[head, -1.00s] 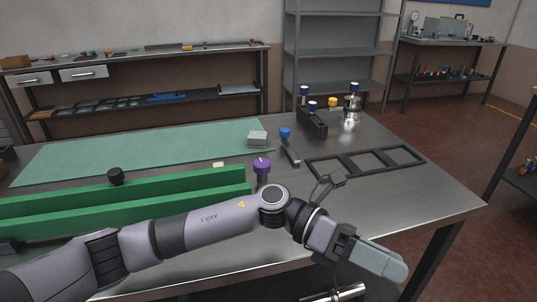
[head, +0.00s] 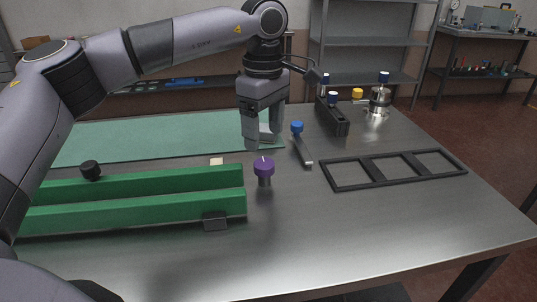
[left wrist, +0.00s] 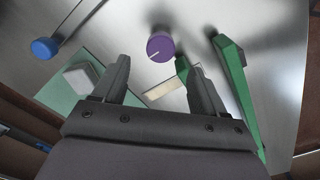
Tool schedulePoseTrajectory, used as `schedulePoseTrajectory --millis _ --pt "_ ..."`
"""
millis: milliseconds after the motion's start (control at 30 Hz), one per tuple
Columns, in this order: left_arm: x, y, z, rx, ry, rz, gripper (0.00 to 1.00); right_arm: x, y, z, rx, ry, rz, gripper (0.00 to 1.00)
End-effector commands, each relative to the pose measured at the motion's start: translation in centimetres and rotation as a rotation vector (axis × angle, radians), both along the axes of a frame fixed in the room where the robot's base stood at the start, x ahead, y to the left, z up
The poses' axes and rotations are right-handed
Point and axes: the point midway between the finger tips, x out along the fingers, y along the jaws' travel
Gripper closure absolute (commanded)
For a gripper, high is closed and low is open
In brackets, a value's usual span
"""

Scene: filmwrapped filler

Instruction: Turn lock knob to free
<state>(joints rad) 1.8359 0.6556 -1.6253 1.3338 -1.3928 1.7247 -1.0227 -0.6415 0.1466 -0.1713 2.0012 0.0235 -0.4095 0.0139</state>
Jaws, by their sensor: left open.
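The lock knob appears to be the purple round knob (head: 264,167) on a short grey post at the right end of the green rails. A pale line marks its top, and it also shows in the left wrist view (left wrist: 160,46). My left gripper (head: 262,143) points down, open and empty, just above and behind the knob in the head view. In the left wrist view the knob lies beyond the fingertips (left wrist: 157,66), apart from them. My right gripper is not in view.
Green rails (head: 130,211) with a black knob (head: 90,170) lie left. A blue-topped lever (head: 297,127), black frame (head: 345,187), black block (head: 332,117) and metal canister (head: 379,100) stand right. A green mat (head: 100,142) lies behind. The table front is clear.

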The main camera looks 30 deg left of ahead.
Motion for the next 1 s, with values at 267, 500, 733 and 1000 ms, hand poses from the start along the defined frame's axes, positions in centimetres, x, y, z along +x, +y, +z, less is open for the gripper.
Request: schedulePoseTrajectory --millis 267,500,733,1000 --pt "-0.1 0.0 -4.1 0.002 0.003 -0.001 0.28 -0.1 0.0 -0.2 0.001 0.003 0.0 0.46" --pt "-0.1 0.0 -6.4 -0.001 0.0 0.0 0.28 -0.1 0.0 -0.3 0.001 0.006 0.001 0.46" --pt "0.0 0.0 -6.7 -0.002 -0.001 0.0 0.28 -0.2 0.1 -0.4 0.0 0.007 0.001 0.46" --pt "-0.1 0.0 -6.7 -0.002 0.0 0.0 0.85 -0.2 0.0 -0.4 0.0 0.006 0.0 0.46"
